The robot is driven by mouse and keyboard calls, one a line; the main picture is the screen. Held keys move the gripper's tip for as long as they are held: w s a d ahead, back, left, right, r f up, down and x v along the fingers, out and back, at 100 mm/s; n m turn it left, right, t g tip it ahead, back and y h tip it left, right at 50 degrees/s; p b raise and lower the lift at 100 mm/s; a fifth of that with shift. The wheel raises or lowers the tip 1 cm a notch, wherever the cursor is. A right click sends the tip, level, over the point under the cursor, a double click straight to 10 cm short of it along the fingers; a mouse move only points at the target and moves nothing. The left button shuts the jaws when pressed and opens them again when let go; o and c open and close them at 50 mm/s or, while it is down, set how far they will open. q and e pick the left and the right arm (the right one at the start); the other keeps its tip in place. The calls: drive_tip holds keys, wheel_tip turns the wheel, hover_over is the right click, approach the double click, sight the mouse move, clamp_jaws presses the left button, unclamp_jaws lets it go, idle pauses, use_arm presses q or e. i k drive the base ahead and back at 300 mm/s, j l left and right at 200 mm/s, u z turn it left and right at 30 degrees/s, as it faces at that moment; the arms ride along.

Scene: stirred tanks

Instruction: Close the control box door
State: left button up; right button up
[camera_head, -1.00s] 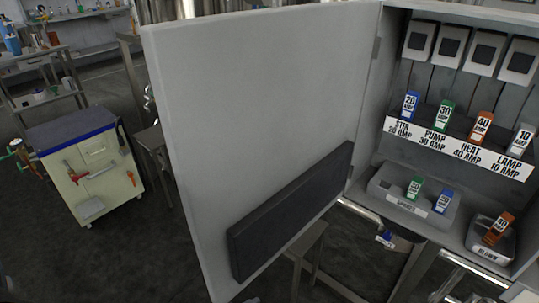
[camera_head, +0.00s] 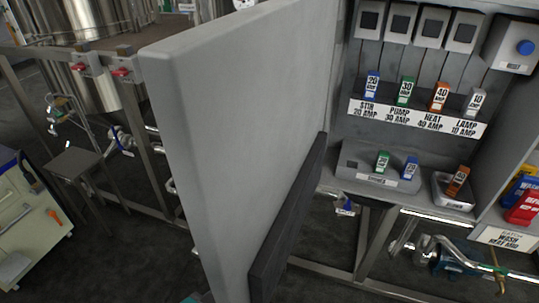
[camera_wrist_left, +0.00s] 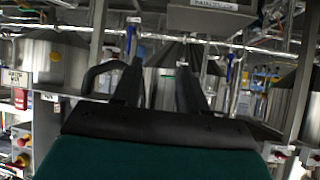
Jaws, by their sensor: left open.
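The control box door (camera_head: 235,120) is a large light grey panel in the middle of the head view. It stands wide open, hinged at the left side of the control box (camera_head: 345,130). A dark grey block (camera_head: 290,225) is fixed low on its inner face. The box holds labelled fuses in a row and more on a spare tray. My left gripper (camera_wrist_left: 158,75) shows in the left wrist view with its two dark fingers apart and nothing between them. The head view does not clearly show either gripper.
A cream cabinet (camera_head: 30,230) is at the far left. Red and blue boxes (camera_head: 524,207) sit on a shelf at right. Pipes run below the box.

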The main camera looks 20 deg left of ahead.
sight(238, 99)
drive_tip(key=j+z, duration=0.45)
drive_tip(key=j, duration=0.4)
drive_tip(key=k+j+z, duration=0.15)
drive_tip(key=k+j, duration=0.15)
drive_tip(key=k, duration=0.05)
